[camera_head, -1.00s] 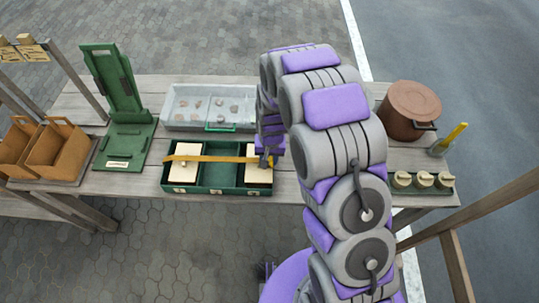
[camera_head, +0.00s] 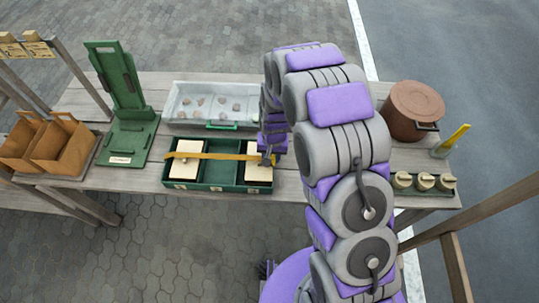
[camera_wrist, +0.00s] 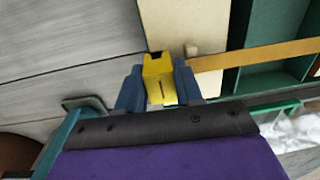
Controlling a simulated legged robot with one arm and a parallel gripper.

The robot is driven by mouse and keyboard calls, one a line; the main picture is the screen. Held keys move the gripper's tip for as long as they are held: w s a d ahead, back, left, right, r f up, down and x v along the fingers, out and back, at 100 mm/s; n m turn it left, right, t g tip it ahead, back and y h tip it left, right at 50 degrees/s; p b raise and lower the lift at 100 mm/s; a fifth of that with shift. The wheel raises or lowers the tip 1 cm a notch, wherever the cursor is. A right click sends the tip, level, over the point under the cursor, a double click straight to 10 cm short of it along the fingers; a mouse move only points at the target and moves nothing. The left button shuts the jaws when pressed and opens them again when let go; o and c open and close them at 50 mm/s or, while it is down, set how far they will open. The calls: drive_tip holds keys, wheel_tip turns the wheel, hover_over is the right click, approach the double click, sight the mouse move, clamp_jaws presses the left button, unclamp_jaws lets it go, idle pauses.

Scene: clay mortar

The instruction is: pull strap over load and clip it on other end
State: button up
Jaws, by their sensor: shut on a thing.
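The green crate (camera_head: 215,188) sits at the front of the table. Pale blocks stand in its left compartment (camera_head: 184,169) and right compartment (camera_head: 260,172); the middle one looks empty. The yellow-orange strap (camera_head: 220,156) runs from the crate's left side across to the right block. My gripper (camera_head: 266,158) is at the crate's right end. In the wrist view my gripper (camera_wrist: 159,85) is shut on the strap's yellow clip (camera_wrist: 158,68), beside the pale block (camera_wrist: 185,22), with the strap (camera_wrist: 255,54) stretching off right. Whether the clip touches the crate's end is hidden.
Behind the crate is a grey tray (camera_head: 213,103) with several small lumps. A green stand (camera_head: 125,130) and brown bins (camera_head: 62,147) are on the left. A brown pot (camera_head: 411,110) and a green holder with round pieces (camera_head: 424,184) are on the right.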

sight(274, 162)
drive_tip(key=shift+d, duration=0.25)
drive_tip(key=shift+a+f, duration=0.1)
drive_tip(key=shift+a, duration=0.8)
drive_tip(key=shift+d+f, duration=0.2)
drive_tip(key=shift+d, duration=1)
drive_tip(key=shift+s+f, duration=0.1)
drive_tip(key=shift+f, duration=0.1)
clamp_jaws()
drive_tip(key=shift+f, duration=0.15)
drive_tip(key=shift+s+d+f, duration=0.1)
drive_tip(key=shift+d, duration=0.05)
drive_tip(key=shift+f, duration=0.35)
drive_tip(key=shift+f, duration=0.2)
drive_tip(key=shift+s+f, duration=0.1)
